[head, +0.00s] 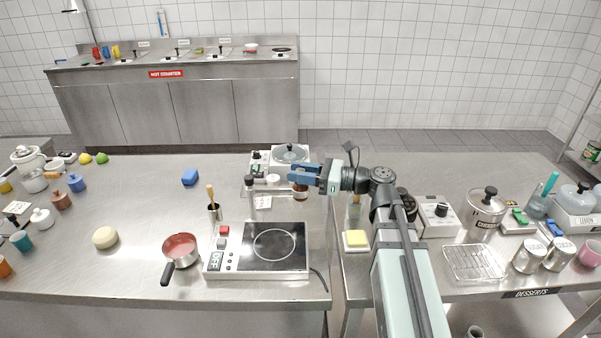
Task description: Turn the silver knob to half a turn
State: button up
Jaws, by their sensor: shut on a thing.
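My gripper (292,175) has blue fingers and reaches left over the back right part of the left steel table. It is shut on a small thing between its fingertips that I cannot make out. A pale, round, knob-like part (273,179) shows just left of the fingertips. Whether it is the silver knob, and whether the fingers touch it, I cannot tell. A small brown thing (300,193) shows just below the fingers. The fingers and their blue housing hide what lies behind them, so the turn of any knob there cannot be read.
A white appliance (290,154) with a round plate stands behind the gripper. My arm spans the gap between the two tables.

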aim_at(300, 170)
jog(key=m+t+h, duration=0.1)
jog(key=m+t, duration=0.1)
jog(key=t, duration=0.1)
jog(key=shift+s, duration=0.2)
jog(key=shift+w+m+t+h, duration=0.2)
jog(key=shift+m+t+h, duration=0.1)
jog(key=shift+m+t, duration=0.15)
jog(key=o, duration=0.9)
jog(key=shift+r, duration=5)
